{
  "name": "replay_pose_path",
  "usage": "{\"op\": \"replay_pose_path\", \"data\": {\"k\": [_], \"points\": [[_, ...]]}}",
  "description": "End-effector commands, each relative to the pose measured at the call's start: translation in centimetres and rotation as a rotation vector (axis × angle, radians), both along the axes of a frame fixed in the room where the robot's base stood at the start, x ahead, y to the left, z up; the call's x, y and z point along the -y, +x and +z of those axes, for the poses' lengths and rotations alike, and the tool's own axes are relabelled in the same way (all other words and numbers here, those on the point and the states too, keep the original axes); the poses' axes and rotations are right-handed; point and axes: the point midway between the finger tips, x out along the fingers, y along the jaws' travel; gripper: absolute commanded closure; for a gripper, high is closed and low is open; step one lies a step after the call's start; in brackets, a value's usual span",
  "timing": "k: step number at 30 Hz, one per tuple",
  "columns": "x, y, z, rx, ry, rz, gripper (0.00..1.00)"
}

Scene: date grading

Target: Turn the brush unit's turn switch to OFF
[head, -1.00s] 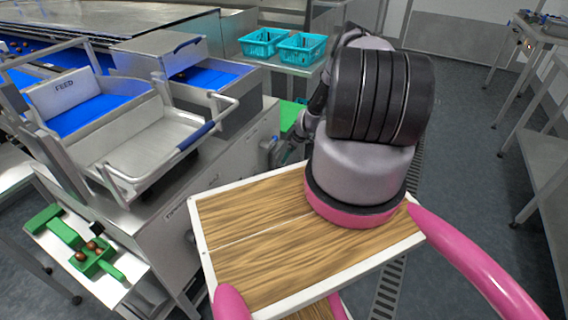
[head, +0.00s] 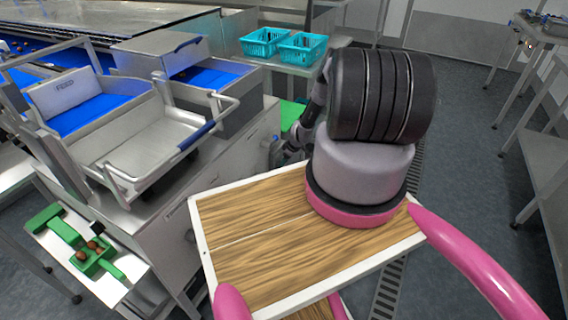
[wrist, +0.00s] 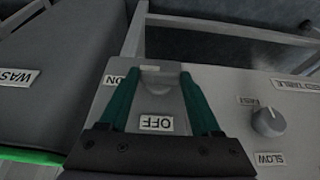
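In the wrist view the brush unit's grey panel (wrist: 225,85) lies under my gripper (wrist: 158,78). Its two green fingers are spread apart, on either side of a grey turn switch (wrist: 156,84). I cannot tell whether either finger touches the switch, nor which way it points. The OFF label (wrist: 156,123) shows between the fingers, nearer my palm. The ON label (wrist: 122,82) is partly covered by the left finger. In the head view my arm hides the switch and most of the gripper.
A second knob (wrist: 268,121) with a SLOW label (wrist: 270,159) sits right of the gripper. A dark grey housing (wrist: 60,70) is at the left. In the head view, the FEED machine's metal tray (head: 155,145) stands left of my arm, with teal baskets (head: 302,47) behind.

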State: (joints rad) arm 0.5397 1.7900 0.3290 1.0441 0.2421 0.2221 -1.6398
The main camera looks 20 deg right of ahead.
Motion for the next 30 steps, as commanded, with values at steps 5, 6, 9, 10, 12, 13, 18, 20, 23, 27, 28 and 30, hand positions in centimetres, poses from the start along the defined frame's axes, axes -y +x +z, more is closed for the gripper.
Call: {"op": "replay_pose_path", "data": {"k": [5,6,9,10,12,13,18,20,23,27,28,30], "points": [[0.0,0.0,0.0,0.003,-0.004,0.0,0.91],[-0.1,0.0,0.0,0.006,-0.007,-0.001,0.91],[-0.2,-0.1,0.1,0.021,-0.026,0.0,0.91],[-0.2,-0.1,0.0,0.028,-0.035,0.001,0.91],[-0.3,-0.2,0.0,0.048,-0.061,0.001,0.91],[-0.3,-0.2,0.0,0.057,-0.073,0.002,0.91],[-0.7,-0.4,0.0,0.133,-0.171,0.006,0.91],[-0.9,-0.5,0.0,0.166,-0.212,0.008,0.91],[-1.2,-0.6,-0.1,0.224,-0.287,0.011,0.91],[-1.5,-0.8,-0.3,0.306,-0.393,0.013,0.91],[-1.6,-0.9,-0.4,0.325,-0.415,0.013,0.91],[-1.7,-1.0,-0.5,0.365,-0.468,0.012,0.91]]}}
